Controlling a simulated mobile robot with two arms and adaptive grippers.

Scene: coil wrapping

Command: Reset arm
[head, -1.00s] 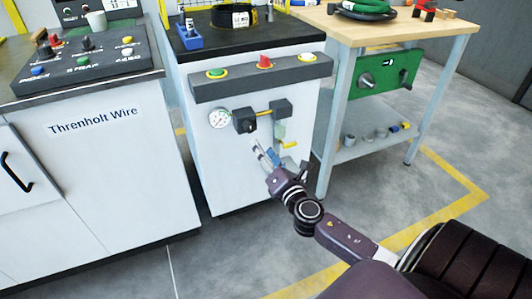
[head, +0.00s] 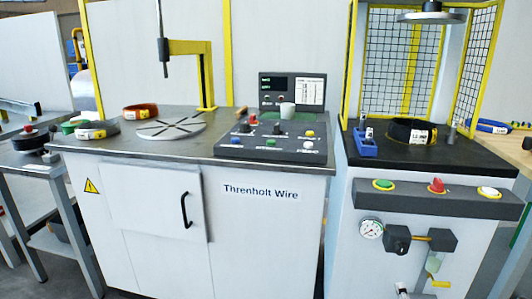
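The white press cabinet (head: 400,275) stands at the right, with a gauge and black blocks on its front. A small grey piece (head: 402,289) shows at the bottom edge in front of it, below the gauge. It looks like the tip of my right gripper; the rest of that arm is out of frame, so I cannot tell whether the gripper is open or shut. My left gripper is not in view.
A white Threnholt Wire cabinet (head: 258,240) carries a control panel (head: 272,147), a slotted turntable (head: 172,128) and coils. A black coil (head: 411,132) and a blue holder (head: 365,146) sit on the press top. A grey side table (head: 30,160) stands left.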

